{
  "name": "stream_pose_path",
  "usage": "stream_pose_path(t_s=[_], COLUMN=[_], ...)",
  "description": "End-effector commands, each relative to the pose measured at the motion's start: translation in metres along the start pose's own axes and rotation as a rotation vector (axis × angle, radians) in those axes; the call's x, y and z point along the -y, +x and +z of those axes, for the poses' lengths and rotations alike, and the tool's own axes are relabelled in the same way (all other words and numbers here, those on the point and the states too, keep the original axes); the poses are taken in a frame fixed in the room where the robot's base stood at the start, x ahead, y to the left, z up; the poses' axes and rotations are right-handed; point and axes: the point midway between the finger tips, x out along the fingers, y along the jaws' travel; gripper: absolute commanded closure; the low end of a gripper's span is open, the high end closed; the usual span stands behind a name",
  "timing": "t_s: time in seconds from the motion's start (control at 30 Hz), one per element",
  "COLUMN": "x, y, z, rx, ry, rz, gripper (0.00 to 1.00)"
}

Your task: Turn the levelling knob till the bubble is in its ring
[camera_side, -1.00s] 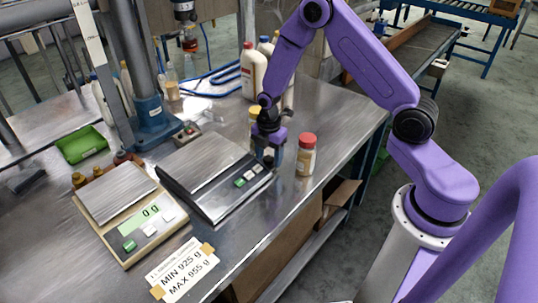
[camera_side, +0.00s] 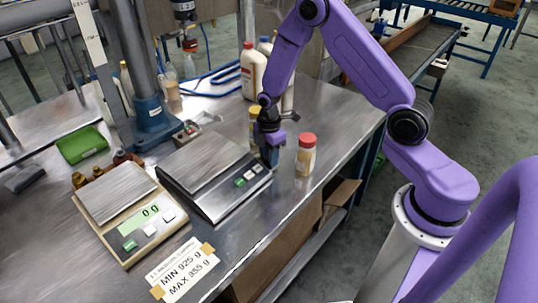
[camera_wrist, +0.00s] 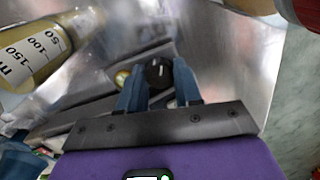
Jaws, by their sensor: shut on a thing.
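The levelling knob (camera_wrist: 158,71) is black with a white mark, at a corner of the black scale (camera_side: 215,172). In the wrist view it sits between my gripper's (camera_wrist: 158,84) two blue fingertips, and the jaws are shut on it. In the side view my gripper (camera_side: 271,155) reaches down at the scale's right end, and its fingers hide the knob. A small round yellow-green level (camera_wrist: 122,77) shows just left of the left finger, partly covered by it. I cannot tell where its bubble lies.
A red-capped jar (camera_side: 306,155) stands close to the right of my gripper. A yellow-capped bottle (camera_side: 255,117) is close behind it. A graduated vessel of yellow liquid (camera_wrist: 38,50) fills the wrist view's upper left. A cream scale (camera_side: 122,205) reading 0 g stands at left.

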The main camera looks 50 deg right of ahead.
Motion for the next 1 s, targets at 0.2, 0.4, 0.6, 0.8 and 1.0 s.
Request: stream_pose_path(t_s=[0.2, 0.4, 0.6, 0.8, 1.0], x=[-0.0002, 0.0000, 0.0000, -0.0001, 0.0000], y=[-0.0008, -0.0008, -0.0008, -0.0009, -0.0007], z=[-0.0003, 0.0002, 0.0001, 0.0001, 0.0001], rx=[0.000, 0.000, 0.000, 0.000, 0.000], ry=[0.118, 0.178, 0.196, 0.195, 0.195], rz=[0.001, 0.001, 0.001, 0.001, 0.001], gripper=[0.97, 0.97, 0.97, 0.97, 0.41])
